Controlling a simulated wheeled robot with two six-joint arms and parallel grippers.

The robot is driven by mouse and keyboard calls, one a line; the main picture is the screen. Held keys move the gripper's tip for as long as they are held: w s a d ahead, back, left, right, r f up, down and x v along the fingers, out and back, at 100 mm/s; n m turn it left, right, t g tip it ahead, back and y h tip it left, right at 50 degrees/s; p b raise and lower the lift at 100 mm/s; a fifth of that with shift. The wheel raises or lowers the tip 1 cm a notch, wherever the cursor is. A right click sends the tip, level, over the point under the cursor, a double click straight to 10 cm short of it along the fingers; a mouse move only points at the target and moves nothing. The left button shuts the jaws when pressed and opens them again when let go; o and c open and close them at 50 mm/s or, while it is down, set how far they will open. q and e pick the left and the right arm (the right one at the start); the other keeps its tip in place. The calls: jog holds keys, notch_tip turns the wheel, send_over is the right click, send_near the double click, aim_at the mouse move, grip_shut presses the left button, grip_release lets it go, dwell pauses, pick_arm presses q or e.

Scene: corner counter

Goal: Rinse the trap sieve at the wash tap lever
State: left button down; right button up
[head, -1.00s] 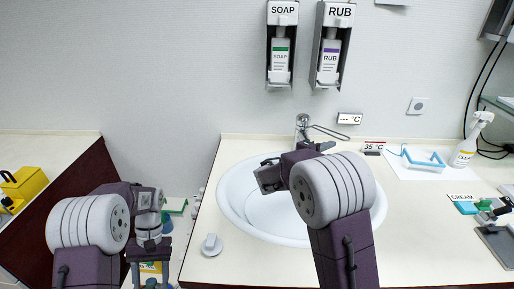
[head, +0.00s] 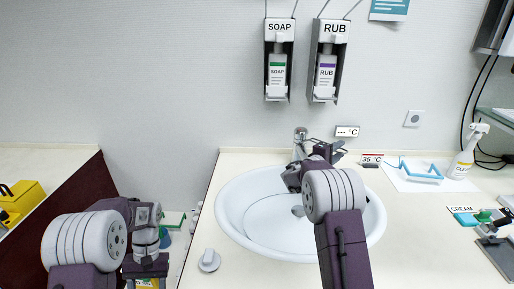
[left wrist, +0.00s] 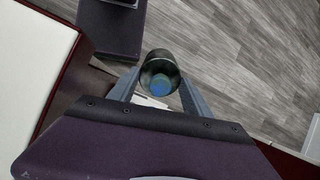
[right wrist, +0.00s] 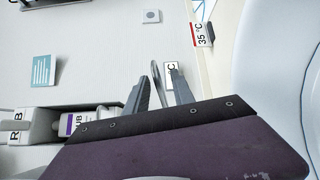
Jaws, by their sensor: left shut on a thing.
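My left gripper (left wrist: 160,88) is shut on a dark, see-through round cup with blue inside, which I take to be the trap sieve (left wrist: 160,68). The left wrist view looks down its length, over the floor. In the head view the left arm is left of the counter, and its fingers are hard to make out. The wash tap (head: 300,140) stands behind the basin. My right gripper (head: 330,150) is beside the tap and covers its lever in the head view. In the right wrist view its fingers (right wrist: 158,90) are apart, with the metal lever (right wrist: 156,76) between them.
The white basin (head: 232,222) is set in the counter, under the right arm. A white knob (head: 209,260) sits at the counter's front left. A blue rack (head: 421,171) on white paper and a spray bottle (head: 465,153) stand right. Soap (head: 278,72) and rub (head: 326,74) dispensers hang above.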

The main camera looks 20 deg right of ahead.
jog(key=shift+d, duration=0.1)
grip_shut()
dwell(1.4)
